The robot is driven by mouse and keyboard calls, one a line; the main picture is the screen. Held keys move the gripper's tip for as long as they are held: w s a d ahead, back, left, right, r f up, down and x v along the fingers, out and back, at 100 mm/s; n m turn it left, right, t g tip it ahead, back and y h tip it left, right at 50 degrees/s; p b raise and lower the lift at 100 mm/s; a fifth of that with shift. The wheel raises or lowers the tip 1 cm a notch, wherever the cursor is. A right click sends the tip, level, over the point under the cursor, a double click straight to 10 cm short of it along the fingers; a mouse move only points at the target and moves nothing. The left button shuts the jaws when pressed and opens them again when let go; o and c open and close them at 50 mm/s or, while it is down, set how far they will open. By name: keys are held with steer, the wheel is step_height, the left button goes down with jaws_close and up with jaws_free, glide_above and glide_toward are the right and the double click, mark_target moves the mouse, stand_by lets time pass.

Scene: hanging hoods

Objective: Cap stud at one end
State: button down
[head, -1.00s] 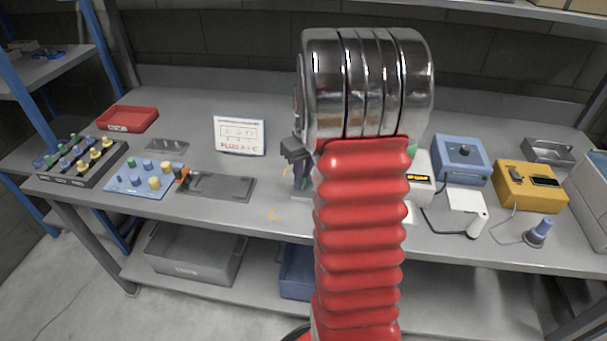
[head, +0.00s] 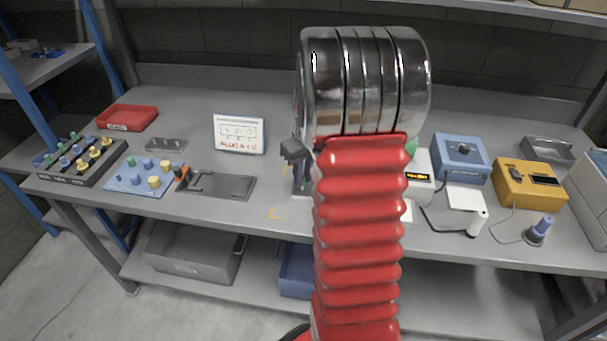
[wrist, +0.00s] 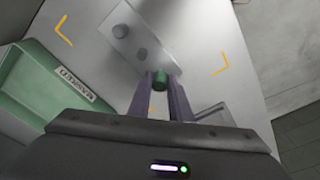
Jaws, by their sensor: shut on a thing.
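In the wrist view my gripper (wrist: 163,88) is shut on a small green cap (wrist: 160,79), held between the two fingertips. The cap is at the near end of a pale grey block (wrist: 133,40). Two dark round spots, holes or studs, show along the rest of the block. Whether the cap touches the block or hovers just above it I cannot tell. In the head view my gripper (head: 301,178) shows only partly, low over the bench; my red arm hides the block and most of the work area.
Yellow corner marks flank the block. A green labelled tray (wrist: 45,88) lies left of it in the wrist view. On the bench are a rack of coloured plugs (head: 50,179), a blue board (head: 120,181), a sign (head: 238,134), a red tray (head: 126,118) and a yellow device (head: 515,190).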

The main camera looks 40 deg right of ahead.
steer(key=shift+f, duration=1)
stand_by(0.9)
steer(key=c, duration=1.5)
jaws_free()
steer(key=shift+c, duration=0.2)
steer(key=shift+r, duration=0.1)
step_height(320, 180, up, 13)
steer(key=s, duration=0.1)
steer(key=shift+s+r, duration=0.2)
steer(key=shift+s, duration=0.1)
steer(key=shift+a, duration=0.1)
